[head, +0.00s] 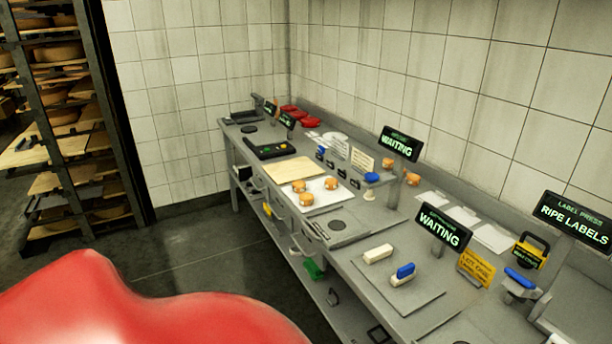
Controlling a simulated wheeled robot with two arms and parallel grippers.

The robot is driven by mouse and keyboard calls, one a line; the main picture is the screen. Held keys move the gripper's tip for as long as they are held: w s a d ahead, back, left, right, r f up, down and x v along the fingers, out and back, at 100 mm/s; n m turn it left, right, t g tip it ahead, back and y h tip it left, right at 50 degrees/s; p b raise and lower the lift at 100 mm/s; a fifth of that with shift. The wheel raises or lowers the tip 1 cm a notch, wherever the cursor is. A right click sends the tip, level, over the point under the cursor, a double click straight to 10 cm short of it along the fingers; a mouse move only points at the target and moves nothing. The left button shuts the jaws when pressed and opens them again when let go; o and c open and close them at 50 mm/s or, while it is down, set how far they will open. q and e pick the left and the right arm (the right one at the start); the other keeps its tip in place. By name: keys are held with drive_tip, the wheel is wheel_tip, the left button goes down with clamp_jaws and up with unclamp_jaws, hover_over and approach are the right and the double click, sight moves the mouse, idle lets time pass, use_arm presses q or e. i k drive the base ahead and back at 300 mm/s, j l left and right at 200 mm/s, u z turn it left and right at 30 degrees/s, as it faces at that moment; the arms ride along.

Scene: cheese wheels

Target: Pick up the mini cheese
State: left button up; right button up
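Several small orange-brown mini cheeses sit on a long grey counter. Three are grouped on a white sheet: one at the back left (299,186), one at the front (306,199) and one at the right (331,183). Two similar small round pieces stand farther right near the wall, one behind (388,163) and one in front (412,179). They look alike at this size, and I cannot tell which one the task means. Neither of my grippers is in view.
The grey counter (345,232) runs along a tiled wall. A wooden board (291,170) lies behind the cheeses. Signs reading WAITING (444,226) and RIPE LABELS (574,222) stand on it. A cheese rack (75,120) stands at left. The floor (200,250) before the counter is clear.

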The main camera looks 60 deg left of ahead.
sight(300, 186)
drive_tip(key=l+u, duration=0.1)
drive_tip(key=u, duration=1.8)
drive_tip(key=i+j+z, duration=0.1)
drive_tip(key=i, duration=0.55)
